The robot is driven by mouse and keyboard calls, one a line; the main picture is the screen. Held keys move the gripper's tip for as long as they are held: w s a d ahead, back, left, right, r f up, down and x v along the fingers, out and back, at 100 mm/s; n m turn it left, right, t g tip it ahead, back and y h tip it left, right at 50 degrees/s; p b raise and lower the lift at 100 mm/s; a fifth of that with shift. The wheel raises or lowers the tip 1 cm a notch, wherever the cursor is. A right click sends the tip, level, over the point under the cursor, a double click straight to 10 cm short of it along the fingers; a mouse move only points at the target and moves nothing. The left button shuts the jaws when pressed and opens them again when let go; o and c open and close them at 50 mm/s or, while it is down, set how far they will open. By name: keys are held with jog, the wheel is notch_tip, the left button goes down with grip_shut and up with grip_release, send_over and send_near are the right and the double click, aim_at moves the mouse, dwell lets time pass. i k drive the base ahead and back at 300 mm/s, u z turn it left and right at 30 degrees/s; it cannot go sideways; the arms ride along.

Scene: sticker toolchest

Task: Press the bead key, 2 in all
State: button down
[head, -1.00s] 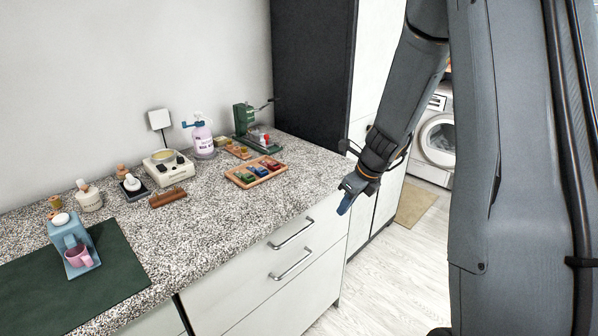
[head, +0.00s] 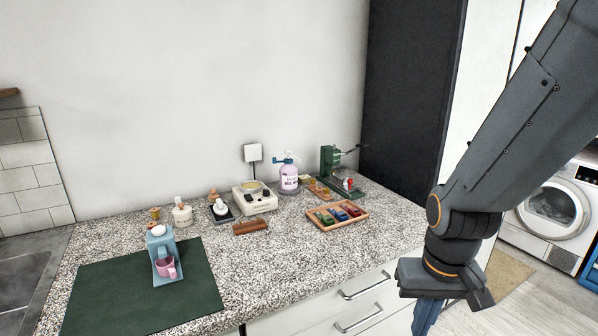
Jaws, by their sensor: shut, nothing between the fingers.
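A cream countertop device (head: 262,205) with a round yellowish top and small dark keys on its front stands near the wall. A blue dispenser (head: 158,240) with a white round knob on top and a pink cup (head: 166,267) at its foot stands on the green mat at the left. No label is legible, so I cannot tell which part is the bead key. My gripper (head: 425,318) hangs pointing down at the lower right, beyond the counter's front edge and away from both devices. Its blue fingers look shut and empty.
A wooden tray (head: 352,222) with coloured blocks lies on the right of the counter. A lilac pump bottle (head: 289,184), a green lever press (head: 329,160) and a brown block (head: 250,227) stand around it. The green mat (head: 110,295) is mostly bare, as is the counter's front middle.

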aim_at(158, 230)
jog(key=u, duration=1.55)
